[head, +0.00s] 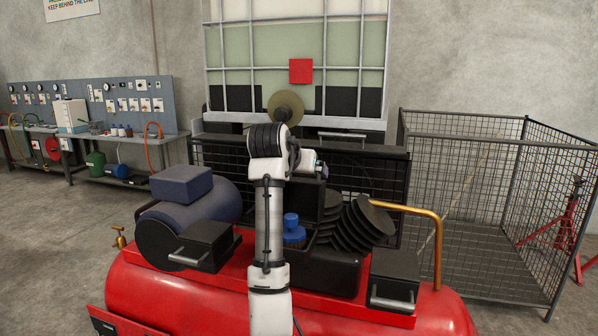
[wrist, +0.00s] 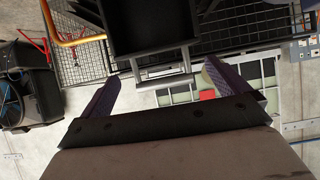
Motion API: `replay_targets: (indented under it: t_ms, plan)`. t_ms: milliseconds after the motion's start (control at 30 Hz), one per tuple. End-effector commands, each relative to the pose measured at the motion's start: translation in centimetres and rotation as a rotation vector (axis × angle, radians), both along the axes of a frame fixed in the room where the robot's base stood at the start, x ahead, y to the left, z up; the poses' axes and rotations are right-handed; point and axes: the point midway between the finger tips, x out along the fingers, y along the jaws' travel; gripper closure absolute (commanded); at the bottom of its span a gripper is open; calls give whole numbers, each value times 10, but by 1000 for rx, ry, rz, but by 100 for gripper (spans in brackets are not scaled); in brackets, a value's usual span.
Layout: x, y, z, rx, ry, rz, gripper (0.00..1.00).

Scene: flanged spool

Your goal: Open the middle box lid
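The middle box (head: 333,273) is black and stands on the red tank top, partly hidden behind my arm. Its black lid (head: 309,197) appears raised upright at the back, with the box open at the top. In the wrist view the lid (wrist: 152,30) is a dark panel at the top centre, with a grey bar handle (wrist: 160,71) along its near edge. My gripper (wrist: 160,76) is open, its two fingers spread wide on either side of the handle and apart from it. In the head view my gripper (head: 312,166) is above the lid, mostly hidden by my wrist.
A left box (head: 205,243) and a right box (head: 394,279), both with handles, look shut. A blue-capped item (head: 292,230) and black ribbed discs (head: 358,225) are by the middle box. A brass pipe (head: 437,240) rises at right. A wire cage (head: 470,200) stands beyond.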

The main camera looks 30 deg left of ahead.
Motion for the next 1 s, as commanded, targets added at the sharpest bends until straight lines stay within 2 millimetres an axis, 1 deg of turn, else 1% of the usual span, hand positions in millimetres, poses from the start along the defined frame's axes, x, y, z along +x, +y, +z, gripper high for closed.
replay_targets:
  t_ms: [167,267,500,700,833,1000]
  plan:
    - [-12,-2,4,0,0,0,0]
    - [-28,-6,13,1,-3,1,0]
    - [-74,-18,44,4,-6,1,0]
    - [-103,-24,65,4,-6,3,0]
    - [-113,-27,72,4,-5,2,0]
    - [-116,-28,74,3,-5,0,0]
